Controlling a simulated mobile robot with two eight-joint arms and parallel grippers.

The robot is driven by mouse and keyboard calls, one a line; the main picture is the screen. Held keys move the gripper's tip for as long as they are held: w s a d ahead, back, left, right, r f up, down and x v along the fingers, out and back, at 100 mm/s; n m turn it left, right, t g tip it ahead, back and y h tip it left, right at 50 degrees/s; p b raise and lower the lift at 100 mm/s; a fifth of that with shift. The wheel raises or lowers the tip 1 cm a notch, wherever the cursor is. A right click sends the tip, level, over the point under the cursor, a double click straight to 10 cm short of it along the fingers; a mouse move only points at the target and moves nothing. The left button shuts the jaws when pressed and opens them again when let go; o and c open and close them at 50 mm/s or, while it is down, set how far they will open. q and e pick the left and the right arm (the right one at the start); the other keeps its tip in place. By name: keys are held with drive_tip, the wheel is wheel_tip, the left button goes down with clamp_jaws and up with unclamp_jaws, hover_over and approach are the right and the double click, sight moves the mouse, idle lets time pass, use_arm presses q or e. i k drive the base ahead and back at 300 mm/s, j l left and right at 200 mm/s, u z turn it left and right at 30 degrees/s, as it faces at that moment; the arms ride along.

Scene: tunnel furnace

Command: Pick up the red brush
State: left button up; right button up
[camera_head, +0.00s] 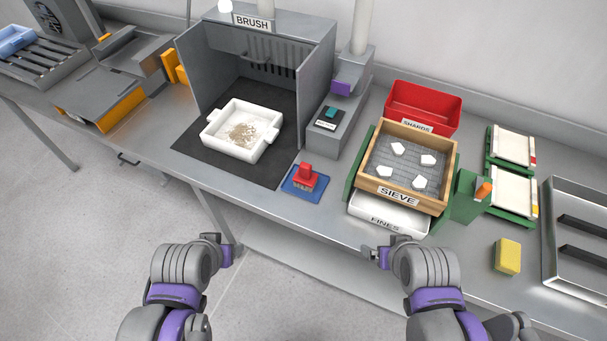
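The red brush (306,175) stands with its bristles down on a blue mat (290,187) near the front edge of the bench. Its red handle points up. My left gripper (233,250) is in front of the bench, to the left of and nearer than the brush, and is apart from it. My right gripper (369,254) is just in front of the bench, to the right of and nearer than the brush, and touches nothing that I can see. Both grippers are small in view, and their finger gaps are not clear.
A white tray (213,128) with pale grains sits in the grey BRUSH booth (213,75). Right of the brush are a wooden sieve (450,165) with white pieces, a white FINES tray (388,217), a red SHARDS bin (425,104) and a yellow sponge (507,256).

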sight(305, 180)
drive_tip(key=i+j+z, duration=0.1)
drive_tip(key=z, duration=0.25)
drive_tip(key=i+j+z, duration=0.2)
drive_tip(key=z, duration=0.2)
